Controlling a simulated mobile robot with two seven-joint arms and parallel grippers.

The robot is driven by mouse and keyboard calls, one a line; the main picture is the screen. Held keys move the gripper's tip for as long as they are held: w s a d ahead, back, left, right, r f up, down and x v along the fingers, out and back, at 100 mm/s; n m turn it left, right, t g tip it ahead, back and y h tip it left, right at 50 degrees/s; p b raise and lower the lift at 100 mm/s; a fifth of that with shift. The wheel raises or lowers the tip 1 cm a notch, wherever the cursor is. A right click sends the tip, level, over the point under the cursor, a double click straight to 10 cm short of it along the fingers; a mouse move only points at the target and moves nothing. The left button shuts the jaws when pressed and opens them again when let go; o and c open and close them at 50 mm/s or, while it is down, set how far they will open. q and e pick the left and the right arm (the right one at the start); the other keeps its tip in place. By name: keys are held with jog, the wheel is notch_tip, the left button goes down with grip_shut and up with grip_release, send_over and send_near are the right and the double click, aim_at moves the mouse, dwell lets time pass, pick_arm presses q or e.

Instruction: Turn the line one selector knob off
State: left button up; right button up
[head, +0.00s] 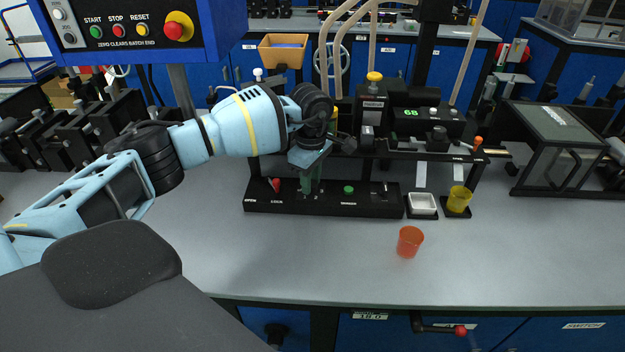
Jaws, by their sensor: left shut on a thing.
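My left arm reaches in from the left. Its gripper (308,182) points down at the low black panel (330,205) at the front of the bench rig. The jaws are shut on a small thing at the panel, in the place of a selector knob. The fingers and wrist hide most of it, so its pointer direction cannot be read. A red lever (274,184) sits on the panel left of the gripper, and a green button (349,189) sits to the right. My right gripper is not in view.
An orange cup (409,242) stands on the open bench in front. A glazed black case (560,135) is at right. A blue control box (130,30) hangs upper left.

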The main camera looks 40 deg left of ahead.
pick_arm(q)
jog(key=shift+m+b, duration=0.3)
jog(key=shift+m, duration=1.3)
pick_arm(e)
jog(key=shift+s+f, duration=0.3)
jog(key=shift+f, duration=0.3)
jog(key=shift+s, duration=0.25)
pick_arm(q)
jog(key=o, duration=1)
jog(key=shift+c, duration=0.2)
notch_tip(320, 180, up, 7)
jog(key=shift+r, duration=0.45)
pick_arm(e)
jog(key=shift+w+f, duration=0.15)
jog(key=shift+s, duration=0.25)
